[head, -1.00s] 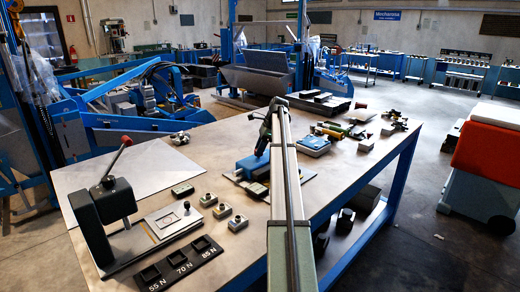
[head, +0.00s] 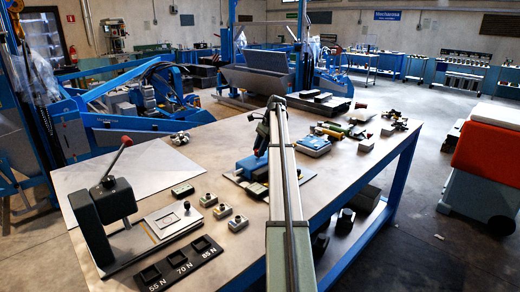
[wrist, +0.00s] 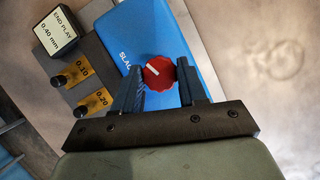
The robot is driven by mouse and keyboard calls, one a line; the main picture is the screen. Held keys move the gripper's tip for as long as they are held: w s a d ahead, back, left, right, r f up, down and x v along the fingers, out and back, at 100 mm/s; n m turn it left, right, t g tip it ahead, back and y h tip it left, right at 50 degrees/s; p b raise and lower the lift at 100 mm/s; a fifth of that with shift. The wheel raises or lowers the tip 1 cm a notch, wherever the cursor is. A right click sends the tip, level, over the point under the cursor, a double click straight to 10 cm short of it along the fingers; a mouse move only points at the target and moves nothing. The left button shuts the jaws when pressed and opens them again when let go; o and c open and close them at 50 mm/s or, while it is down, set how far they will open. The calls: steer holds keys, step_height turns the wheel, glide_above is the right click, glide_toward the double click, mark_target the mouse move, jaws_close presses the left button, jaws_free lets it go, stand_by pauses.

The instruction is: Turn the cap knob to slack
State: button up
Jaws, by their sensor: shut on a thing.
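In the wrist view a round red knob (wrist: 166,80) with a white pointer line sits on a blue body (wrist: 170,32). My gripper (wrist: 160,67) has one finger on each side of the knob and is shut on it. The pointer line slants up and left, on the side of white lettering "SLAC" (wrist: 127,62), partly hidden by the left finger. In the head view the blue body (head: 248,165) stands on the bench on a dark plate. My arm hides part of it, and the knob is not visible there.
A lever press (head: 105,205), a slotted tray (head: 178,263) and small blocks (head: 222,210) stand to the left on the bench.

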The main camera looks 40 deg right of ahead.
steer(key=shift+w+n+g, duration=0.1)
steer(key=shift+n+g, duration=0.3)
steer(key=shift+n, duration=0.7)
steer(key=o, duration=1.1)
steer(key=shift+c, duration=0.2)
